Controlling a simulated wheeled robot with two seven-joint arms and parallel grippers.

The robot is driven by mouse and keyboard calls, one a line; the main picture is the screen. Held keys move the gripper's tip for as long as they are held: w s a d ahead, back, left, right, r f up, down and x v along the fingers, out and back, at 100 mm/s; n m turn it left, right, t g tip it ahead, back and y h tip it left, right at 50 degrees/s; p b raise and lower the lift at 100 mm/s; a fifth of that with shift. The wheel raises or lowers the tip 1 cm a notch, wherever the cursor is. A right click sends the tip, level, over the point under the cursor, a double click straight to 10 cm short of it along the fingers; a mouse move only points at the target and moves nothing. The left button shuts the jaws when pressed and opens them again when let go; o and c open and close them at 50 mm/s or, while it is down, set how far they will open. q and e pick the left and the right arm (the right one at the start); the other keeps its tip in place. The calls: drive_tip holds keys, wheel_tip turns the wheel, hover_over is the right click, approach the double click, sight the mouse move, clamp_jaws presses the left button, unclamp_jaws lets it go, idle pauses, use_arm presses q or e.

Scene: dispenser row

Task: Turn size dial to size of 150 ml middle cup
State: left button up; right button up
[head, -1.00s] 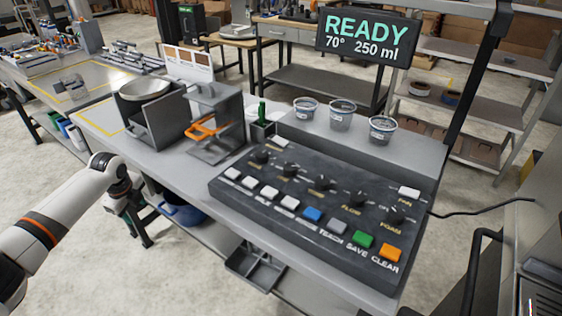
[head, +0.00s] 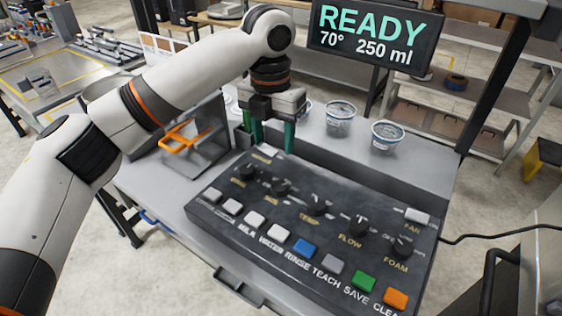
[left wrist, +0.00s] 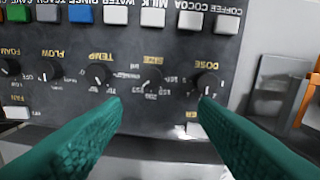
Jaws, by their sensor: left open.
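The size dial (head: 279,187) is a black knob, second from the left in the dial row of the dark control panel (head: 225,192). In the left wrist view the size dial (left wrist: 151,79) appears upside down, between the dose dial (left wrist: 207,84) and the temp dial (left wrist: 100,75). My left gripper (head: 273,143) is open and empty above the panel's back edge, with teal fingers pointing down; the size dial lies between and beyond the fingertips in the wrist view, untouched. The middle cup (head: 340,120) stands on the counter behind the panel. The display (head: 373,37) reads READY, 70°, 250 ml.
The right cup (head: 388,135) stands near the middle one; the left cup is mostly hidden by my gripper. A grey stand with an orange holder (head: 184,136) is left of the panel. Coloured buttons, including a green one (head: 363,282), line the panel's front.

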sight(279, 185)
use_arm(q)
drive_tip(key=f, duration=0.1)
drive_tip(key=s+f, duration=0.1)
drive_tip(key=d+f+m, duration=0.1)
drive_tip(key=shift+s+f, duration=0.1)
drive_tip(key=shift+s, duration=0.3)
wheel_tip(279, 185, down, 6)
drive_tip(key=shift+w+f+p, duration=0.1)
drive_tip(key=shift+p, duration=0.4)
drive_tip(key=shift+f, duration=0.75)
use_arm(e)
drive_tip(key=shift+s+a+r, duration=0.2)
drive_tip(key=shift+a+r, duration=0.1)
drive_tip(key=shift+r, duration=0.3)
use_arm(q)
drive_tip(key=shift+c, duration=0.3)
drive_tip(key=c, duration=0.9)
drive_tip(key=shift+r, duration=0.1)
use_arm(e)
drive_tip(key=shift+s+d, duration=0.1)
drive_tip(key=shift+d, duration=0.2)
